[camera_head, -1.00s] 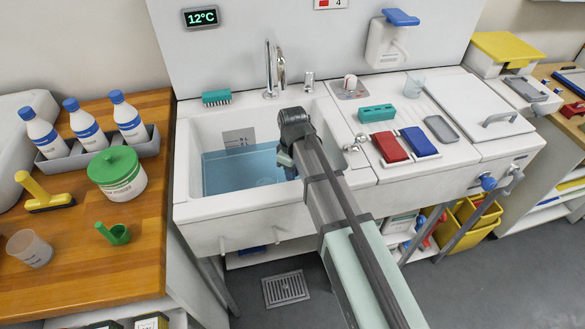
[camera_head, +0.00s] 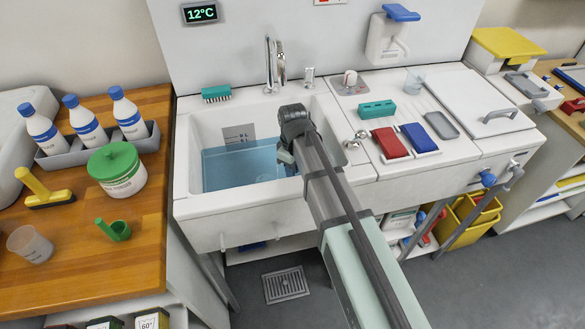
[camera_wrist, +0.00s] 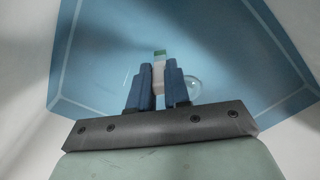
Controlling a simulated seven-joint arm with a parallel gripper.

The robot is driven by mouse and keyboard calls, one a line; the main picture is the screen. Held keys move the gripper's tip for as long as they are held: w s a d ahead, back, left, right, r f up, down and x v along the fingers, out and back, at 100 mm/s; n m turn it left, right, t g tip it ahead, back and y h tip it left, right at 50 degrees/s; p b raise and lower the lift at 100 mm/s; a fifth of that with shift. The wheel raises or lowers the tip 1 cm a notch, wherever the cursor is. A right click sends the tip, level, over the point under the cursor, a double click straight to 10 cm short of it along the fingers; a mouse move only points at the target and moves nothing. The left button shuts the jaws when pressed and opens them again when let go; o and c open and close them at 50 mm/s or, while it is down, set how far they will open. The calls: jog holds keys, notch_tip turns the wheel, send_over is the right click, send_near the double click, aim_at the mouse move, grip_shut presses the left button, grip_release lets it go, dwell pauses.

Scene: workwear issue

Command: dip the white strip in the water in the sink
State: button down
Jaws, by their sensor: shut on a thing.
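The sink (camera_head: 185,205) is a white basin holding clear blue water (camera_head: 228,170). The water also fills most of the wrist view (camera_wrist: 100,60). My gripper (camera_wrist: 158,75) has dark blue fingers and points down over the right part of the basin. It is shut on the white strip (camera_wrist: 158,72), which sticks out past the fingertips and has a green end. In the head view my arm hides the strip. I cannot tell whether the strip's end touches the water. A faint round outline (camera_wrist: 194,86) shows beside the right finger.
A tap (camera_head: 272,65) stands at the sink's back edge, with a green brush (camera_head: 216,93) to its left. Red (camera_head: 390,144) and blue (camera_head: 418,138) pads lie on the right worktop. Bottles and a green-lidded tub (camera_head: 117,170) stand left.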

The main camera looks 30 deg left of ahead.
jog(key=shift+w+d, duration=0.4)
jog(key=shift+s+a, duration=0.45)
dwell(2.3)
notch_tip(320, 180, up, 20)
dwell(2.0)
